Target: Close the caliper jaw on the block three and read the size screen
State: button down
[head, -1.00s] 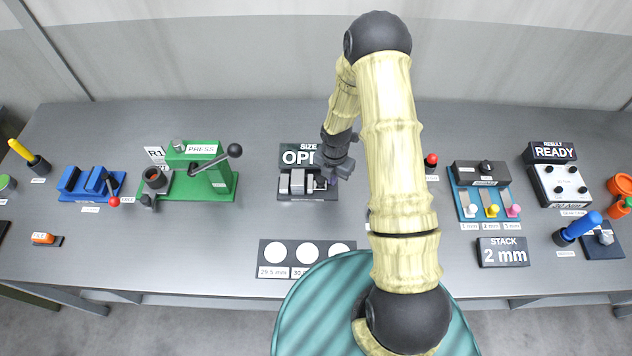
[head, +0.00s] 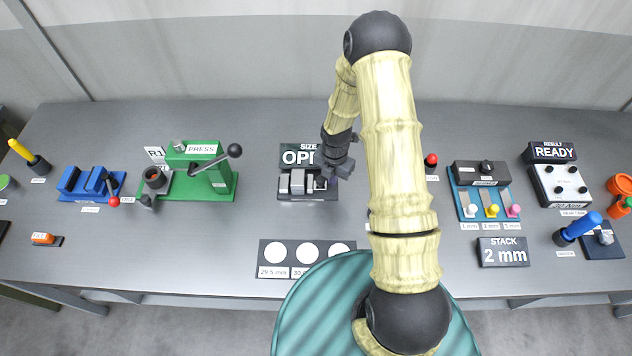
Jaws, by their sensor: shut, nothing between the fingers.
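The caliper (head: 290,197) sits on the bench at the middle, with grey jaw pieces and a block-like part on a dark base. I cannot tell the block from the jaws at this size. The size screen (head: 296,157) stands behind it and shows "OP", with the rest hidden by my arm; it appears to read open. My gripper (head: 324,182) is shut and empty at the caliper's right end, by its right jaw. I cannot tell whether it touches the jaw.
A board with white circles and size labels (head: 262,258) lies in front. The green press (head: 225,183) and blue vise (head: 72,181) stand left. The stack screen (head: 503,252) reads 2 mm; the result screen (head: 552,152) reads READY. My arm hides bench right of the caliper.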

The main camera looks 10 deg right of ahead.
jog(key=shift+w+a, duration=0.1)
jog(key=shift+a, duration=0.25)
jog(key=shift+w+a, duration=0.15)
jog(key=shift+a, duration=0.85)
dwell(0.3)
jog(key=shift+d+r+p, duration=0.2)
jog(key=shift+d+r, duration=0.05)
jog(key=shift+d, duration=0.3)
jog(key=shift+d+r+p, duration=0.2)
jog(key=shift+d+r, duration=0.05)
jog(key=shift+d, duration=0.25)
notch_tip(320, 180, up, 7)
jog(key=p, duration=0.5)
jog(key=shift+s, duration=0.2)
